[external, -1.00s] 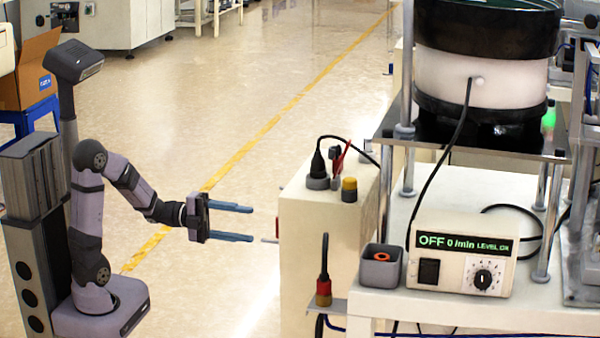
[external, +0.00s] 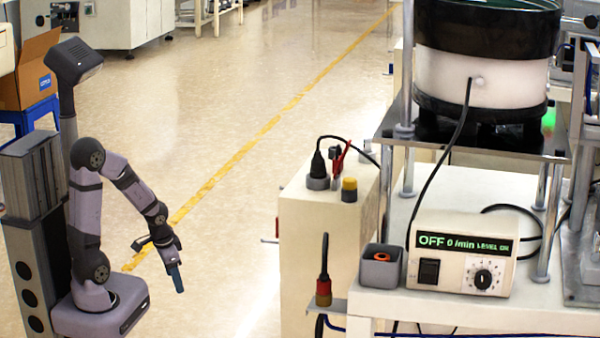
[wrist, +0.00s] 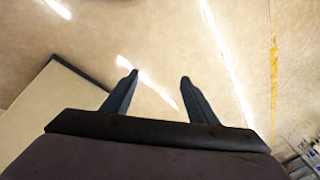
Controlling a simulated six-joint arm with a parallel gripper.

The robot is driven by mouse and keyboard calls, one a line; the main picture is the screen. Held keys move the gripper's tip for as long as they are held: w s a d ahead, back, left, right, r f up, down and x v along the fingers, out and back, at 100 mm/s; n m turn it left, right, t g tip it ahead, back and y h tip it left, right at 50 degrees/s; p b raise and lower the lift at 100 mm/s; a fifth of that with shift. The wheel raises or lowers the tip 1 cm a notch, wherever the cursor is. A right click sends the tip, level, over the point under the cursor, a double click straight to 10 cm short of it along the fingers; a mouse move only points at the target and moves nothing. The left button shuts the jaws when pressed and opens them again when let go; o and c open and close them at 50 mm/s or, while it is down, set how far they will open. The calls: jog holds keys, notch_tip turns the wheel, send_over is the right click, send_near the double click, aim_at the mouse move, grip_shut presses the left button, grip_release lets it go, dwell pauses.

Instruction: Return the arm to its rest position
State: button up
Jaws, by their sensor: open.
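My gripper (external: 160,260) hangs at the end of my folded arm, left of the cream cabinet, and tilts downward. In the wrist view my gripper (wrist: 157,80) shows two blue fingers apart, with only bare floor between them. It holds nothing and touches nothing. My arm rises from its base at the left of the external view.
The cream cabinet (external: 310,230) stands to the right, with plugs on top. A small grey bin (external: 380,266) holds an orange-ringed part. Open floor (external: 235,240) lies between arm and cabinet.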

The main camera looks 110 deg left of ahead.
jog(key=w+d+r+m+h+p, duration=0.1)
jog(key=w+d+r+m+p, duration=0.25)
jog(key=d, duration=0.65)
jog(key=w+d+r+m+h+p, duration=0.15)
jog(key=w+d+r+p, duration=0.3)
jog(key=d, duration=0.55)
jog(key=w+d+r+m+h+p, duration=0.1)
jog(key=w+d+r+m+p, duration=0.3)
jog(key=d, duration=0.6)
notch_tip(320, 180, up, 38)
jog(key=p, duration=3.6)
jog(key=shift+w+f, duration=0.25)
jog(key=shift+w, duration=0.15)
